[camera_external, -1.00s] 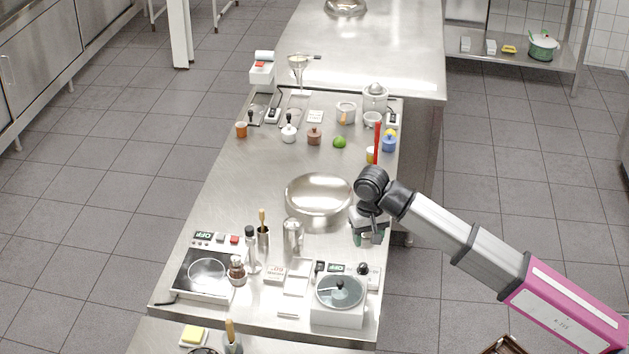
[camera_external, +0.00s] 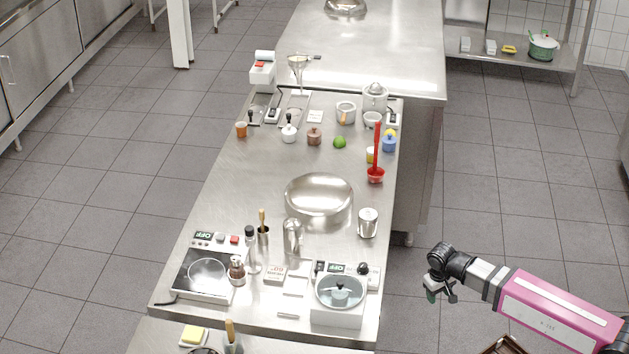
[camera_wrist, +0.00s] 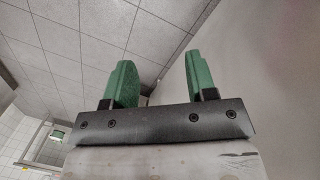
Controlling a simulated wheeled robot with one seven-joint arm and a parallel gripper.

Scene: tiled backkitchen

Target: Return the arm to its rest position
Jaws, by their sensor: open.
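My gripper (camera_external: 440,293) hangs in the air to the right of the steel table (camera_external: 240,190), past its right edge and above the tiled floor. My arm is folded back toward the lower right of the external view. In the wrist view my gripper (camera_wrist: 160,85) shows two green fingertips standing apart with nothing between them.
Near the table's right side stand a steel canister (camera_external: 368,223), a red ladle-like tool (camera_external: 376,172) and a large steel bowl (camera_external: 319,196). A brown tray (camera_external: 503,346) shows at the bottom edge.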

